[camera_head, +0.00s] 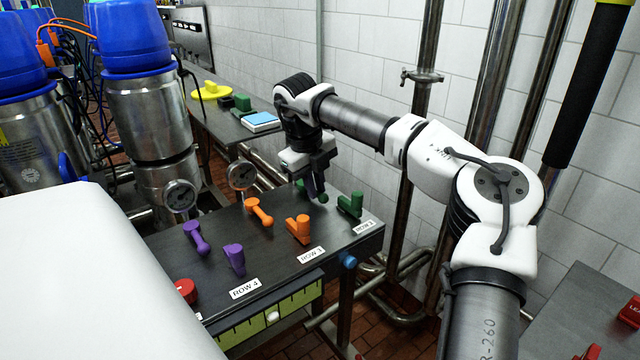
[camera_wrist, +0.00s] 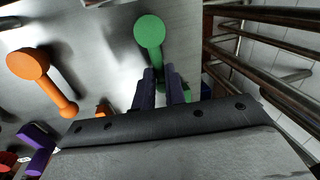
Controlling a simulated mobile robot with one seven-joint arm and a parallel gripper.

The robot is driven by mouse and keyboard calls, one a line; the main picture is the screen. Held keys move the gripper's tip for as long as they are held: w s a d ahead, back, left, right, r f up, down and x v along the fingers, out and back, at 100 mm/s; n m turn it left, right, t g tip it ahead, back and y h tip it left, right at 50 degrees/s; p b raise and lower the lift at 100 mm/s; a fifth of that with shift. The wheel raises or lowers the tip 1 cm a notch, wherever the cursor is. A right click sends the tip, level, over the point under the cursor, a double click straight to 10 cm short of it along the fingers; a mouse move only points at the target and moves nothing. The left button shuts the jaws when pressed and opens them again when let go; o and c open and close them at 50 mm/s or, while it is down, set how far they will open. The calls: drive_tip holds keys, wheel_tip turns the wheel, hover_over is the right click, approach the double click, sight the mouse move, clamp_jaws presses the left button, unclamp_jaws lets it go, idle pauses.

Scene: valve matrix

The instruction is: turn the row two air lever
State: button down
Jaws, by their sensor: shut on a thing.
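The row of green levers stands at the right end of the dark valve bench, behind a small label (camera_head: 364,227) too small to read surely. Its rear green lever (camera_head: 323,198) has a round end, which shows large in the wrist view (camera_wrist: 149,30). My gripper (camera_head: 313,188) comes down over this lever from above. In the wrist view its two dark fingers (camera_wrist: 164,82) are shut on the lever's arm, with the round end beyond them. The fingers hide most of the arm. A blocky green lever (camera_head: 350,205) stands in front, apart from my gripper.
An orange round-ended lever (camera_head: 259,211) and a blocky orange one (camera_head: 299,229) stand to the left. Purple levers (camera_head: 196,238) stand further left. Pipes (camera_head: 421,130) and a tiled wall are behind and right. A side table (camera_head: 224,128) holds small items.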

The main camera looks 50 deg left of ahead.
drive_tip(key=shift+s+m, duration=0.15)
drive_tip(key=shift+m, duration=0.25)
drive_tip(key=c, duration=1.5)
unclamp_jaws()
drive_tip(key=shift+a, duration=0.1)
drive_tip(key=shift+o, duration=0.2)
wheel_tip(320, 180, up, 14)
drive_tip(key=s+b, duration=0.1)
drive_tip(key=s, duration=0.1)
drive_tip(key=shift+s+a+f, duration=0.15)
drive_tip(key=shift+s, duration=0.2)
drive_tip(key=shift+f, duration=0.1)
